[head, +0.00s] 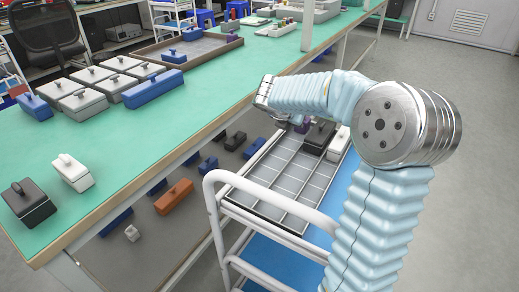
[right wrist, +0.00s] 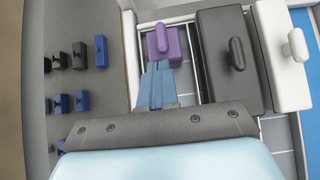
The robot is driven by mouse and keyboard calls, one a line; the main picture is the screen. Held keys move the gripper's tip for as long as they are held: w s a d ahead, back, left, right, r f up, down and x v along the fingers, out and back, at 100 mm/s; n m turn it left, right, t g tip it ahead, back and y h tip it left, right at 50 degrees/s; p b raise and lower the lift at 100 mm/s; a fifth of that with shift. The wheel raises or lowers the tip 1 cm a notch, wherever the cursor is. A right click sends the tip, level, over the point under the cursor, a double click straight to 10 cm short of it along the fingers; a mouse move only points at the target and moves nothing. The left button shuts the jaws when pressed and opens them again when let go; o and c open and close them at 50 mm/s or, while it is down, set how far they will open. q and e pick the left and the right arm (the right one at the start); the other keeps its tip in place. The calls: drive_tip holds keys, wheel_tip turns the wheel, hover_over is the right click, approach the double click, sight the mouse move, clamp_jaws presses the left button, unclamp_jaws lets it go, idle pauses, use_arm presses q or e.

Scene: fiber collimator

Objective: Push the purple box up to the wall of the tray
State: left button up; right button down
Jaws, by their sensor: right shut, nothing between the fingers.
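The purple box (right wrist: 173,50) with a knob lid sits in the grey tray (right wrist: 131,60), near its far left corner in the right wrist view. Its far side looks close to the tray wall; I cannot tell whether they touch. My right gripper (right wrist: 158,66) is shut and empty, with its blue fingers pointing at the near side of the box. The fingertips are at or very near that side; contact is unclear. In the head view the tray (head: 260,199) lies on a white cart, and my arm mostly hides the purple box (head: 303,127). My left gripper is not in view.
A dark box (right wrist: 226,75) stands just right of the purple box, with a white box (right wrist: 278,60) beyond it. The near tray compartments are empty. A green table (head: 120,130) with several boxes is at the left; more boxes are on its lower shelf.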

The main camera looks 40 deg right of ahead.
drive_tip(key=shift+w+d+f, duration=0.1)
drive_tip(key=shift+w+d, duration=0.2)
drive_tip(key=shift+d, duration=0.6)
drive_tip(key=v, duration=1.4)
drive_tip(key=shift+p, duration=0.45)
drive_tip(key=shift+w, duration=0.1)
